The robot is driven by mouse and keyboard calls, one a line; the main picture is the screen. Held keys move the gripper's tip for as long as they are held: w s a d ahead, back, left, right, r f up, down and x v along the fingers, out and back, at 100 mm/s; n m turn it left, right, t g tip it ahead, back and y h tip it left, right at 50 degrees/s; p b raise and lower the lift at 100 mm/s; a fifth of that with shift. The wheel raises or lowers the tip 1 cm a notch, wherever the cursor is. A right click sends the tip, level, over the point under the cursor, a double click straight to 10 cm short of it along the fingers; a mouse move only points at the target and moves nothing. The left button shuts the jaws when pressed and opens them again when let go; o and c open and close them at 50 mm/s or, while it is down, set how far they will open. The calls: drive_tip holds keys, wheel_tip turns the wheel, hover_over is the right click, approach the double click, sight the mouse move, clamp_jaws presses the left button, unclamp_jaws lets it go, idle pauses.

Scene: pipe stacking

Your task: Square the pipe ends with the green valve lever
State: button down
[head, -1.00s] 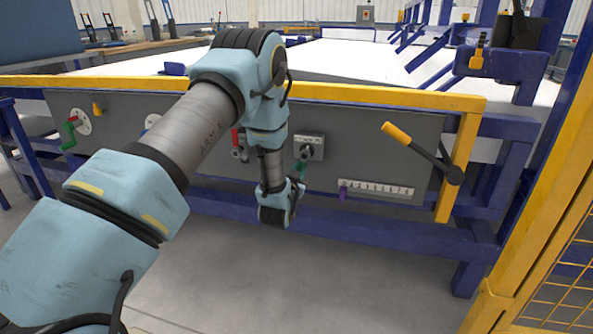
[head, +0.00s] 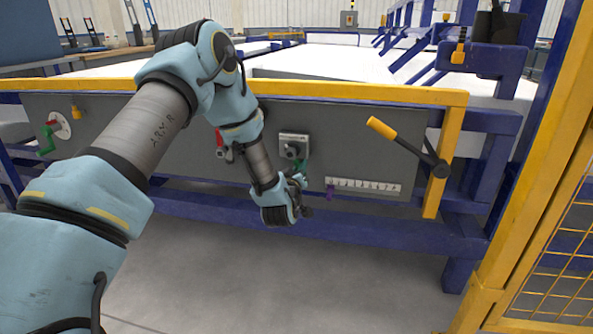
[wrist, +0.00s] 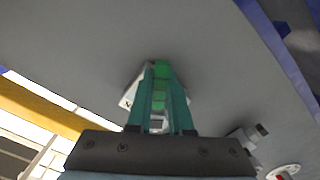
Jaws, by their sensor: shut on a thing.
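The green valve lever (wrist: 160,82) is a bright green bar between the two teal fingers of my gripper (wrist: 161,100) in the wrist view. My gripper is shut on it. A pale square plate (wrist: 130,92) with a mark on its corner shows behind the fingers. In the head view that plate (head: 294,138) carries a dark round hub on the grey panel, and my gripper (head: 301,168) is just below it, slightly right. The lever itself is mostly hidden there by my wrist and fingers. Pipe ends cannot be made out clearly.
A red-handled valve (head: 221,142) is left of the plate. A green crank (head: 46,138) is at the far left. A scale strip with a purple marker (head: 331,189) and a yellow-gripped lever (head: 383,129) are to the right. A yellow mesh fence (head: 550,265) stands at far right.

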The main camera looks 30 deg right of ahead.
drive_tip(key=shift+s+d+r+n, duration=0.15)
drive_tip(key=shift+s+n, duration=0.05)
drive_tip(key=shift+n, duration=0.5)
drive_tip(key=c, duration=0.8)
unclamp_jaws()
drive_tip(key=p+v, duration=0.1)
drive_tip(key=v, duration=0.9)
drive_tip(key=shift+s+a, duration=0.25)
drive_tip(key=shift+s, duration=0.1)
drive_tip(key=shift+c, duration=0.4)
